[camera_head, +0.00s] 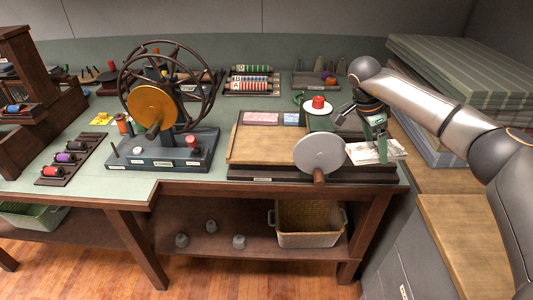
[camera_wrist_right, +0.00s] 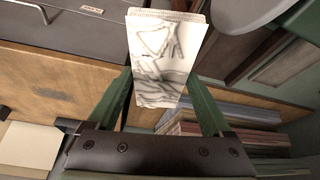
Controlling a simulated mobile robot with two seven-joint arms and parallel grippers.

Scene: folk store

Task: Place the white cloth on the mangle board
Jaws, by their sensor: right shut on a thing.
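The white cloth (camera_head: 390,153), folded and patterned with grey lines, is at the right end of the mangle. My right gripper (camera_head: 381,150) is shut on it. In the right wrist view the cloth (camera_wrist_right: 165,50) stands out between the two green fingers (camera_wrist_right: 160,112). I cannot tell whether it touches the surface below. The mangle board (camera_head: 262,144), a flat tan wooden panel in a dark frame, lies left of the gripper. A grey disc (camera_head: 320,150) with a wooden handle stands between board and cloth. My left gripper is not in view.
A spinning wheel device (camera_head: 160,148) stands left of the mangle. A green stand with a white plate and red piece (camera_head: 318,104) is behind the disc. Striped fabric stacks (camera_head: 465,75) lie at the right. A basket (camera_head: 308,225) sits on the lower shelf.

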